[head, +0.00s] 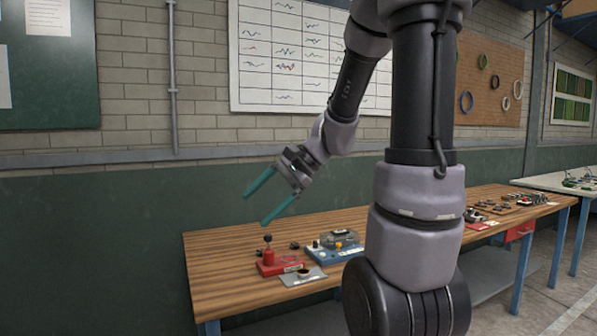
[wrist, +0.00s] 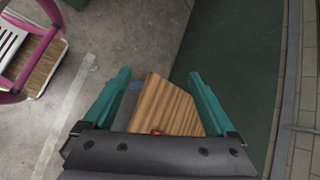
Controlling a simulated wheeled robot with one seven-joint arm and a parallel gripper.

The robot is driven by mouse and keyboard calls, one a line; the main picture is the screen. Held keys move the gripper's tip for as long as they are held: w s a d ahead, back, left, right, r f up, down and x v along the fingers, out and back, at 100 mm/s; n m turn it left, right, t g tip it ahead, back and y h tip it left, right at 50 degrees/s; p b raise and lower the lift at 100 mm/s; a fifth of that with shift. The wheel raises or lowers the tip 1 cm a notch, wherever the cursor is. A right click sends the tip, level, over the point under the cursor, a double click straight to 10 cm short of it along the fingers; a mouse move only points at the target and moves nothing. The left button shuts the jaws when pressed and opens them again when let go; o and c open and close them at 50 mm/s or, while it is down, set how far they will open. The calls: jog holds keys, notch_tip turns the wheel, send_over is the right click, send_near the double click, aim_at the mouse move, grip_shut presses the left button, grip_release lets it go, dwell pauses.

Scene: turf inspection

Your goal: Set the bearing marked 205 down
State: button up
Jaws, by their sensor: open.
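My gripper (head: 255,209) is open with nothing between its green fingers. It is in the air above the left end of the wooden bench (head: 225,265), pointing left and down. In the wrist view the open fingers (wrist: 158,75) frame a corner of the bench top (wrist: 165,100). A small dark round part (head: 304,271) sits on a grey plate (head: 314,280) near the bench's front edge; it may be a bearing. No marking 205 can be read in either view, so I cannot tell which thing is that bearing. My gripper is well apart from these things.
A red device with a black knob (head: 268,256) stands beside the grey plate. A blue unit (head: 333,252) is to its right. Several small parts (head: 510,202) lie at the bench's far right. My arm hides the middle. The bench's left end is clear.

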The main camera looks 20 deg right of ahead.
jog(key=s+d+r+n+t+h, duration=0.3)
jog(key=s+r+n+h, duration=0.3)
jog(key=s, duration=0.4)
jog(key=shift+s+d+r+n+t+h, duration=0.15)
jog(key=shift+d+r+n+t+h, duration=0.25)
jog(key=shift+d+r+n, duration=0.7)
jog(key=shift+a+r+m, duration=0.25)
jog(key=shift+m, duration=0.15)
